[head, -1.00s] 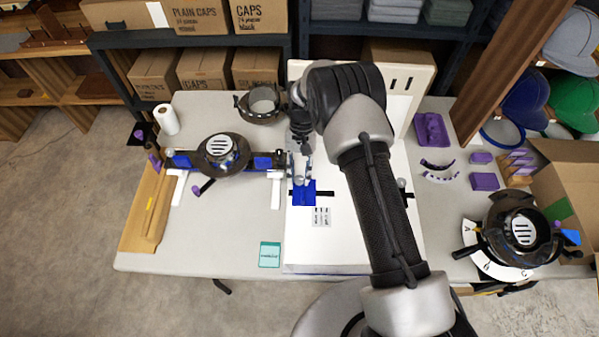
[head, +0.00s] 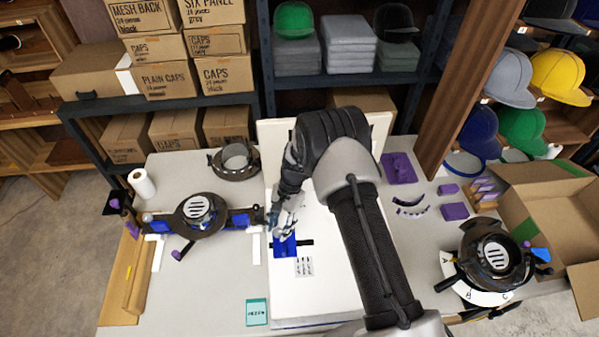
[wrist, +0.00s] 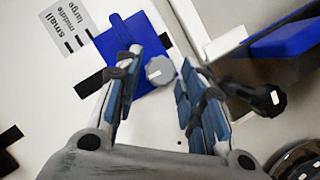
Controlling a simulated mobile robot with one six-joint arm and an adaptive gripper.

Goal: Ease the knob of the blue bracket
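The blue bracket (head: 289,249) lies on the white board (head: 335,290), over a black strip. In the wrist view the bracket (wrist: 137,30) shows as a blue plate with a round grey knob (wrist: 159,71) near one edge. My gripper (head: 281,228) is at the bracket in the head view. In the wrist view my gripper (wrist: 161,62) is open, one finger on each side of the knob, with visible gaps. I cannot tell how far the fingertips are above the plate. The knob is hidden in the head view.
A label reading small, middle, large (wrist: 72,32) lies beside the bracket. A black handle (wrist: 266,100) and a blue bar (wrist: 285,42) are right of my gripper in the wrist view. A ring-shaped cap fixture (head: 198,210) stands left, and a teal card (head: 257,312) lies in front.

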